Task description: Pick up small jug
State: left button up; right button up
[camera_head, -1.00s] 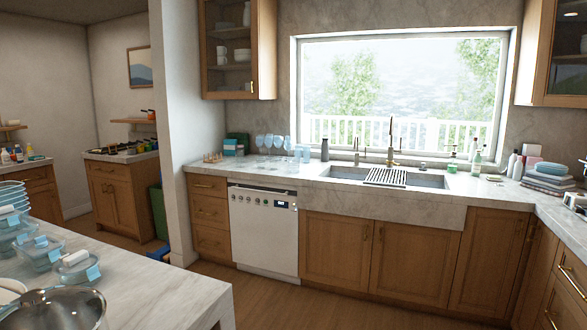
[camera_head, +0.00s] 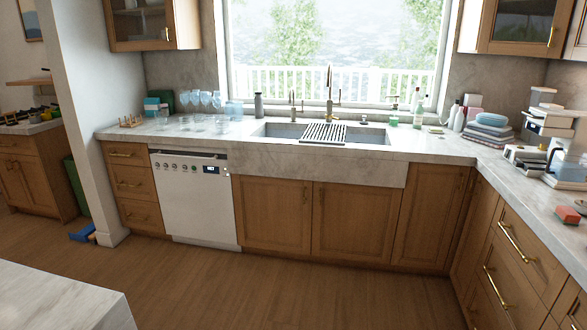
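I cannot pick out a small jug with certainty. On the right counter there is a white and black jug-like vessel (camera_head: 568,162) with a dark handle, close to the right edge of the view. A pale blue clear container (camera_head: 234,110) stands at the back of the counter left of the sink, beside several stemmed glasses (camera_head: 205,101). Neither of my grippers is in view.
A marble counter (camera_head: 440,150) runs along the window and turns along the right wall. An island corner (camera_head: 60,300) is at lower left. The wooden floor (camera_head: 300,290) between is clear.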

aim_at(221, 123)
jog(key=i+l, duration=0.2)
jog(key=i, duration=0.7)
jog(key=i+l+z, duration=0.1)
jog(key=i, duration=0.85)
jog(key=l, duration=0.1)
